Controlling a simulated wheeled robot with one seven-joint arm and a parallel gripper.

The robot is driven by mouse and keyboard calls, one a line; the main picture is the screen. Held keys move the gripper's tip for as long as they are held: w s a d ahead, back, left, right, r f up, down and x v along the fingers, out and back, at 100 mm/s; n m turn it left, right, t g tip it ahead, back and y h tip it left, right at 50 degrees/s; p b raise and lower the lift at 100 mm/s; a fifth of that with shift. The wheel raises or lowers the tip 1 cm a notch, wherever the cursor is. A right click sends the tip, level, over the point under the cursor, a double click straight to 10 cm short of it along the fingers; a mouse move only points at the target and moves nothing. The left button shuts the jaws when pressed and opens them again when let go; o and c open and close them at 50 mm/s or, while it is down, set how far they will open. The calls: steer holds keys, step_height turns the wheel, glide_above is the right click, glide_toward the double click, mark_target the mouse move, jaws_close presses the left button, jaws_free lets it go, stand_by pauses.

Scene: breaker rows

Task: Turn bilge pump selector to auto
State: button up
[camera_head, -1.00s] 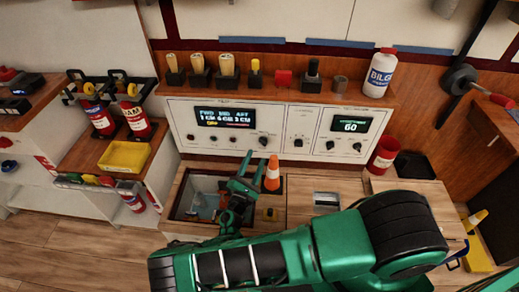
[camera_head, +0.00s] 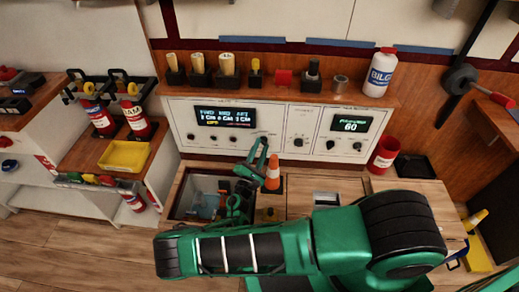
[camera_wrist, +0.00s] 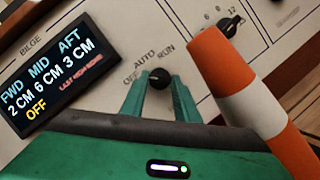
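The bilge pump selector is a small black knob (camera_wrist: 160,78) on the white bilge panel (camera_wrist: 110,100), with OFF, AUTO and RUN printed around it. The display (camera_wrist: 48,75) beside it reads OFF in yellow below the FWD, MID and AFT levels. I cannot tell which mark the knob points at. My gripper (camera_head: 257,147) is at the panel front, left of the orange cone. In the wrist view its two green fingers are apart, one on each side of the knob; contact is not clear. In the head view the gripper hides the knob.
An orange and white cone (camera_head: 273,173) stands close to the right of my gripper. An open bin (camera_head: 178,205) lies below left. Another panel with a green display (camera_head: 349,124) is to the right. A shelf (camera_head: 300,97) with several items runs above.

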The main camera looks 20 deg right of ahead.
steer(key=shift+m, duration=0.4)
steer(key=shift+r+m+g+y, duration=0.15)
steer(key=shift+m+g, duration=0.75)
steer(key=shift+m, duration=1.3)
steer(key=shift+r+m+g+y, duration=0.15)
steer(key=shift+m+g, duration=0.75)
steer(key=shift+m, duration=1.3)
steer(key=shift+f, duration=0.1)
steer(key=o, duration=1)
steer(key=shift+a, duration=0.1)
steer(key=shift+o, duration=0.2)
steer(key=shift+a, duration=0.1)
steer(key=v, duration=1)
steer(key=shift+s+a, duration=0.2)
